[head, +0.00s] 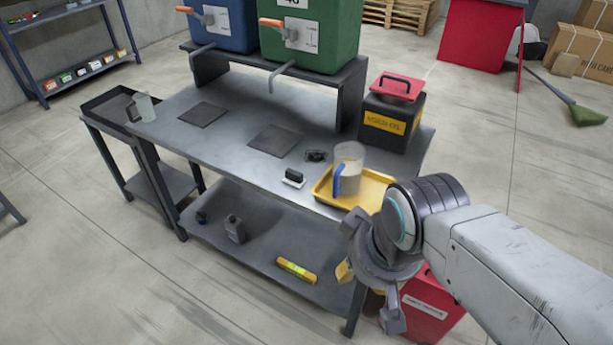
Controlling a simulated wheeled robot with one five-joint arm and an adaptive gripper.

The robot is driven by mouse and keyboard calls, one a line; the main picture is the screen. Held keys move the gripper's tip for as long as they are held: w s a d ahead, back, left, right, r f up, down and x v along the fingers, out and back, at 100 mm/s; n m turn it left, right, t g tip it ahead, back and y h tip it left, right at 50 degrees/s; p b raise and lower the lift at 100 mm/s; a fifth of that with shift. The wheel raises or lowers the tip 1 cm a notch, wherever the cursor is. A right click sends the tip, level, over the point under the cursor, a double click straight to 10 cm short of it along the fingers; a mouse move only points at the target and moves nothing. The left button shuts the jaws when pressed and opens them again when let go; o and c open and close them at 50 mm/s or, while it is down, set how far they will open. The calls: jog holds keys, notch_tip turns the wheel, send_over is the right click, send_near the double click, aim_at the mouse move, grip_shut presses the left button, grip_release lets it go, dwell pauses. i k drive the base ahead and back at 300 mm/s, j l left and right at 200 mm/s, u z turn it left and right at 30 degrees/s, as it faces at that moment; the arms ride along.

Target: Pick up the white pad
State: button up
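The white pad (291,182) lies on the grey workbench (225,140), left of the yellow tray. A black block-like grip sits on top of it and covers much of it; only its white edge shows. My gripper (368,270) is at the lower right, in front of the bench's right end. Its fingers are spread apart and nothing shows between them. It is well apart from the pad, to its right and nearer to me.
A clear jug with a blue handle (348,168) stands in the yellow tray (377,187). A small dark object (316,156) lies behind the pad. A black box (391,122) stands at the back right. A red container (425,306) is below my arm. The bench left of the pad is mostly clear.

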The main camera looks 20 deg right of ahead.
aim_at(294, 179)
jog(key=i+j+u, duration=0.55)
jog(key=i+u, duration=0.35)
jog(key=i, duration=0.15)
jog(key=i+u, duration=0.45)
jog(key=i, duration=0.1)
